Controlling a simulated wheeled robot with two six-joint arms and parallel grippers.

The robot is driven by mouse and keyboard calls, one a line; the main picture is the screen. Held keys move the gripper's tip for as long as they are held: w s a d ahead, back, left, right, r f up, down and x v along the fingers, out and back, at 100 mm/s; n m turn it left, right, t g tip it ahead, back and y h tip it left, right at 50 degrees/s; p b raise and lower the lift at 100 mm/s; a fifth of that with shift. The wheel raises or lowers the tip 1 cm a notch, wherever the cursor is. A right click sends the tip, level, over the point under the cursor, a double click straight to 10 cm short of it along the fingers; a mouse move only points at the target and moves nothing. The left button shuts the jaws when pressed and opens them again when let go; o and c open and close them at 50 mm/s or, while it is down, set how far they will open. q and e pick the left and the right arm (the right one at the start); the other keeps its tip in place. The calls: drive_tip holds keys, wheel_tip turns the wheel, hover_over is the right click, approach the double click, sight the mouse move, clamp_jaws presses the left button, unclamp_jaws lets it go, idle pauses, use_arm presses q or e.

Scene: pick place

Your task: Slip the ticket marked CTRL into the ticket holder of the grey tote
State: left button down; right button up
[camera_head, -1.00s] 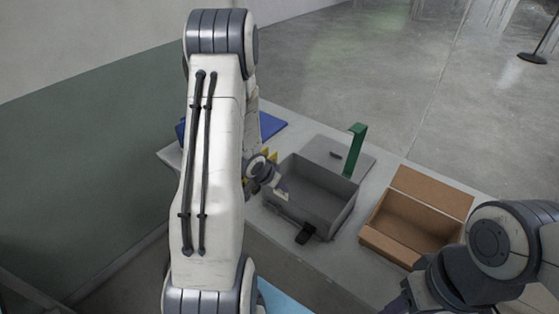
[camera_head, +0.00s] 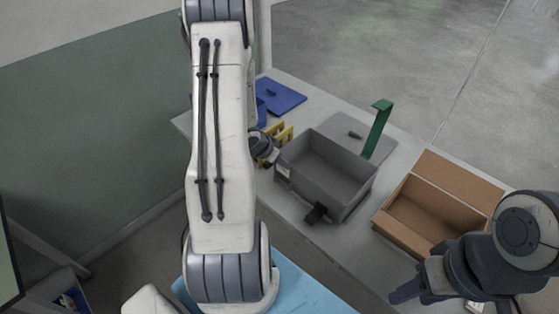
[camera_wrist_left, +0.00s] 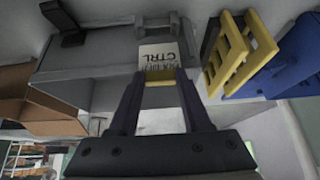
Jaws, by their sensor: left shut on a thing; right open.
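The grey tote (camera_head: 350,196) stands open on the bench; it also shows in the left wrist view (camera_wrist_left: 105,52). The ticket marked CTRL (camera_wrist_left: 158,56) is a pale card with dark letters, at the tote's outer wall. A grey ticket holder (camera_wrist_left: 166,24) is on that wall, beyond the card's far edge. My left gripper (camera_wrist_left: 160,80) is shut on the ticket's near end, where a yellow band shows. Whether the card's far edge is inside the holder I cannot tell. My right gripper (camera_head: 432,290) is open, partly in view at lower right, away from the tote.
A brown cardboard box (camera_head: 432,212) stands open right of the tote. A grey lid (camera_head: 345,131) with a green upright piece (camera_head: 377,128) lies behind the tote. A yellow rack (camera_wrist_left: 228,55) and a blue bin (camera_wrist_left: 275,65) are close beside my left gripper.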

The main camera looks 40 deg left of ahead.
use_arm(q)
drive_tip(key=shift+f, duration=0.75)
drive_tip(key=shift+s, duration=0.15)
idle(0.5)
drive_tip(key=shift+f+b, duration=1.45)
drive_tip(key=shift+f, duration=0.85)
idle(1.7)
drive_tip(key=shift+c, duration=1.4)
unclamp_jaws()
drive_tip(key=shift+c, duration=0.5)
drive_tip(key=shift+r, duration=0.1)
